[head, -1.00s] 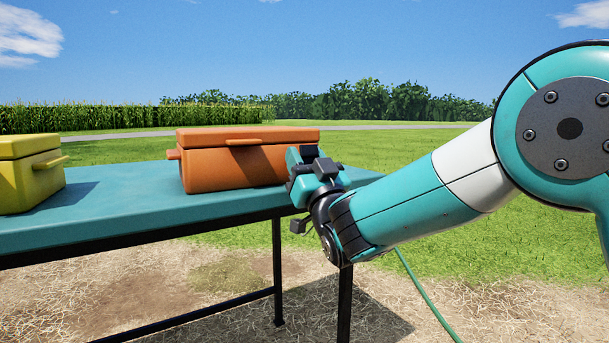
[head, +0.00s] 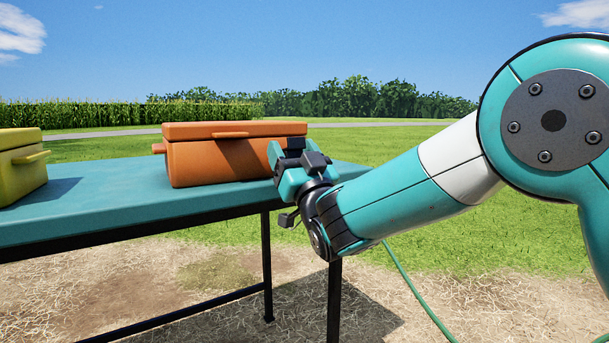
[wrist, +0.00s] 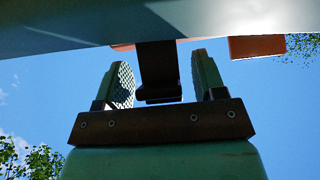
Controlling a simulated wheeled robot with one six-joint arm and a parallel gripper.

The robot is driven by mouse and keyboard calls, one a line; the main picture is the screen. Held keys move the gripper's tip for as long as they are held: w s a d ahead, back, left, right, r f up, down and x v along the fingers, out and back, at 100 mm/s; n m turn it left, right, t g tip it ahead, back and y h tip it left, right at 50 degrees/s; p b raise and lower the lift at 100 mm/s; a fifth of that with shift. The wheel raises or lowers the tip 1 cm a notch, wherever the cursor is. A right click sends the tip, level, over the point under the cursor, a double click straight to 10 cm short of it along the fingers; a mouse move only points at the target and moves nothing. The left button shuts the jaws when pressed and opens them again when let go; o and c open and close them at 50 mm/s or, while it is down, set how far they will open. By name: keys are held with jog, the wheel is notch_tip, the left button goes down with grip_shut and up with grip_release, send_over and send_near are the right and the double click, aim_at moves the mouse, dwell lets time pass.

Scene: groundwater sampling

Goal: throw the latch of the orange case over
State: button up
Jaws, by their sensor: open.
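The orange case (head: 205,165) stands shut on the teal table in the head view, with a bar-shaped handle on its front and another at its left end. My gripper (head: 284,168) is at the case's right end and hides part of it. In the wrist view my gripper (wrist: 163,80) is open, its two ridged fingers apart. A dark bar (wrist: 158,70) with a wider end shows between them, with a gap on each side; it may be the latch, but I cannot tell for certain. An orange block (wrist: 256,46) shows to its right.
The teal table (head: 100,205) has a bare stretch between the orange case and a yellow case (head: 20,175) at the far left. The table's right end is just behind my gripper. A green hose (head: 415,290) runs down to the ground.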

jog(key=b+v, duration=1.7)
jog(key=shift+f, duration=0.1)
